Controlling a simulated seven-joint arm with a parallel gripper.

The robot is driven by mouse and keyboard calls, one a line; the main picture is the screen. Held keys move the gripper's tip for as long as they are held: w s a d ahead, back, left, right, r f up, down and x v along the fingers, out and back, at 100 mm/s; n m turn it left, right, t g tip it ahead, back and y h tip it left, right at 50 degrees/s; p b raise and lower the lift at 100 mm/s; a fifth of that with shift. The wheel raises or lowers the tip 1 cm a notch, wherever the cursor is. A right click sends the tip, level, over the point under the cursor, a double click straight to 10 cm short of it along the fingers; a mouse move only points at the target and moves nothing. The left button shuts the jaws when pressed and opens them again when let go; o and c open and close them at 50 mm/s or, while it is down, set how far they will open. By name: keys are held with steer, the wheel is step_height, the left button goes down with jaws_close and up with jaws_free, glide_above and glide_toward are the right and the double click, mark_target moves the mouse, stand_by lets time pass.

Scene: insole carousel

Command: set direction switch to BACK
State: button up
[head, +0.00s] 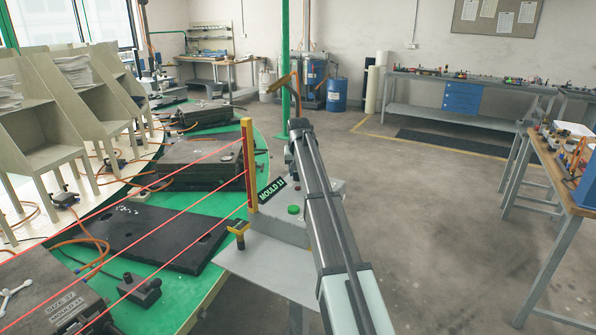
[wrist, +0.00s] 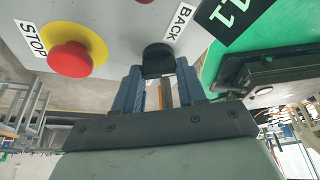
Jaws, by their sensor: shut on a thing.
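The direction switch (wrist: 157,60) is a black knob on a grey control box (wrist: 110,20), beside a white BACK label (wrist: 179,22) in the wrist view. My gripper (wrist: 158,78) has its two blue-grey fingers on either side of the knob and is shut on it. The exact turn of the knob is hard to read. In the head view the control box (head: 280,226) stands on a grey stand with a MOULD 11 sign (head: 272,190). There my arm hides the switch and the gripper.
A red STOP button (wrist: 70,59) on a yellow disc sits left of the knob. A green button (head: 293,209) is on the box. Red beams run from a yellow post (head: 249,165) across the green carousel (head: 165,305) at left.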

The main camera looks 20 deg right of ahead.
steer(key=shift+n+y, duration=0.6)
steer(key=shift+n, duration=0.9)
steer(key=o, duration=1.1)
steer(key=shift+c, duration=0.2)
steer(key=v, duration=1.4)
steer(key=shift+d+f, duration=0.15)
